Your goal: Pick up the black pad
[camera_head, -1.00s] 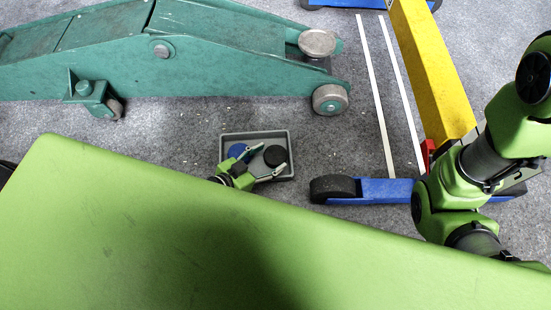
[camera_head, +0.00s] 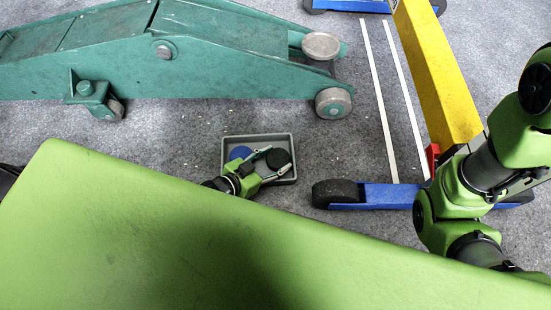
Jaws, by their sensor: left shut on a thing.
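The black pad (camera_head: 278,160) is a dark round disc over the right part of a grey tray (camera_head: 291,140) on the floor. My left gripper (camera_head: 274,160) reaches in from the lower left, its two light fingers on either side of the black pad, shut on it. Whether the pad still touches the tray floor cannot be told. A blue pad (camera_head: 240,153) lies in the left part of the tray, partly behind the gripper. My right arm is at the right edge; its gripper does not show.
A green trolley jack (camera_head: 210,70) stands behind the tray. A blue and yellow frame with a black wheel (camera_head: 335,192) stands right of the tray. Two white lines run along the grey floor. My green body covers the lower part of the view.

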